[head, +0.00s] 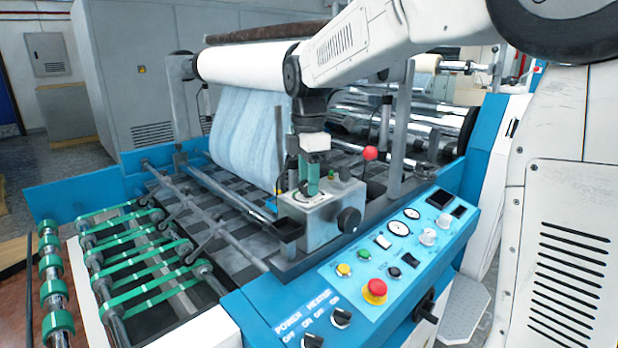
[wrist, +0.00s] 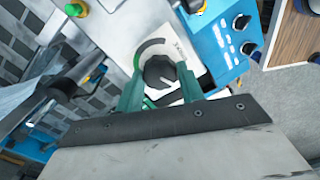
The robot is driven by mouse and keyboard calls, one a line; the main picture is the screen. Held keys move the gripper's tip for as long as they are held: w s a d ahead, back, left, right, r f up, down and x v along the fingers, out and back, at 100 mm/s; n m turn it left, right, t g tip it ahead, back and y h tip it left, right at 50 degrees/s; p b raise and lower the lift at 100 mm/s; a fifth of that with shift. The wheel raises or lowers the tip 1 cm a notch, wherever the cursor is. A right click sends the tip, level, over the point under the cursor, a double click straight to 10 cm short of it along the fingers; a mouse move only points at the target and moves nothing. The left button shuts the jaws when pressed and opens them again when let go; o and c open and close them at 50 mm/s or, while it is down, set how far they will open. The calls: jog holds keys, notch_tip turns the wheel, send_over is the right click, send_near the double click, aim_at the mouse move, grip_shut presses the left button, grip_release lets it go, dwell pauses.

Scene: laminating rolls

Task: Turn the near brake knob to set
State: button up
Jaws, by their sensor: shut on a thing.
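The near brake knob (wrist: 159,72) is a dark round knob with a white pointer line, in the upper middle of the wrist view. It sits on a pale dial plate with a dark arc and a bit of green at lower left. The pointer line slants to the lower right there. My gripper (wrist: 162,76) has its green fingers on both sides of the knob and is shut on it. In the head view my gripper (head: 308,180) points down onto the top of a grey box (head: 322,221); its fingers mostly hide the knob there.
A black side knob (head: 349,220) and a red ball lever (head: 370,153) are close to my gripper. The blue control panel (head: 440,262) has a red emergency button (head: 374,291) and several switches. A white roll (head: 240,64) with bluish film hangs behind. Green-belted rollers (head: 140,262) lie left.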

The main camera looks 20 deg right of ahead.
jog(key=m, duration=0.7)
jog(key=shift+r, duration=0.1)
jog(key=m, duration=1.2)
jog(key=shift+m, duration=0.4)
jog(key=m, duration=0.6)
jog(key=shift+m, duration=0.3)
jog(key=o, duration=1)
